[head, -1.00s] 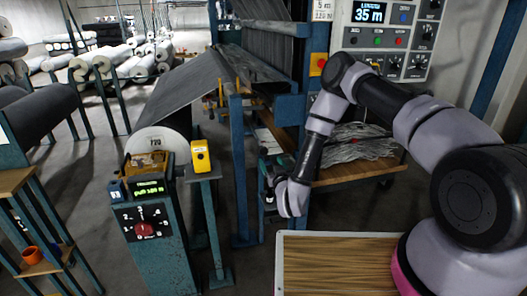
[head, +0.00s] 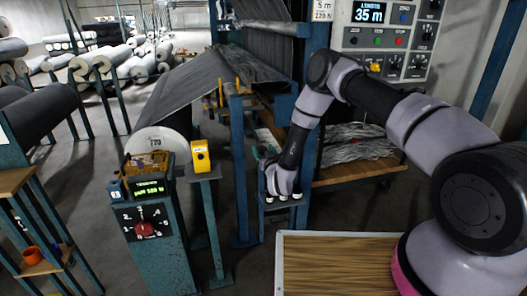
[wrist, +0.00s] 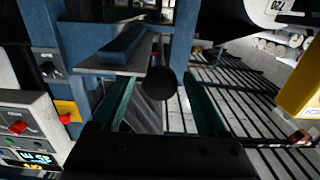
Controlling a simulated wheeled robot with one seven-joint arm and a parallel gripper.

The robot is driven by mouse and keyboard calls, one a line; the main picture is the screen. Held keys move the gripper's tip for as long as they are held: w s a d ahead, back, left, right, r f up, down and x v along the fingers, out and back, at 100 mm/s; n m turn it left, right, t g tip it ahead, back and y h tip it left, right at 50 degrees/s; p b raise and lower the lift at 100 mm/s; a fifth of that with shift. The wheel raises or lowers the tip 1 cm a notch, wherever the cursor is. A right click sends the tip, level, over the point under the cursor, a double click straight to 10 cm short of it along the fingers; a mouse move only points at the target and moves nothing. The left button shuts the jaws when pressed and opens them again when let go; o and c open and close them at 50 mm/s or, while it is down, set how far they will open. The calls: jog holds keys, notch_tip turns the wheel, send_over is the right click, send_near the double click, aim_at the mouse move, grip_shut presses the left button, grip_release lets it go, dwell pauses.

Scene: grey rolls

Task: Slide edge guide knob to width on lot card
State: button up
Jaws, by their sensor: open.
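A round black knob (wrist: 160,83) shows in the wrist view at the end of a thin dark rod. It stands between the two green fingers of my gripper (wrist: 157,95), which are apart on either side of it. I cannot tell whether they touch it. In the head view my gripper (head: 266,156) is beside the blue machine frame, pointing away from me, and the knob is hidden there. A white card (head: 322,10) with "5 m" and a second line hangs at the top; I cannot tell if it is the lot card.
A grey plate with a blue bar (wrist: 124,44) is close to the left finger. A blue upright (head: 240,170) stands left of my gripper. A yellow box (head: 201,157) on a post and a control pedestal (head: 155,240) are further left. A wooden board (head: 350,265) lies in front.

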grip_shut()
dwell(1.4)
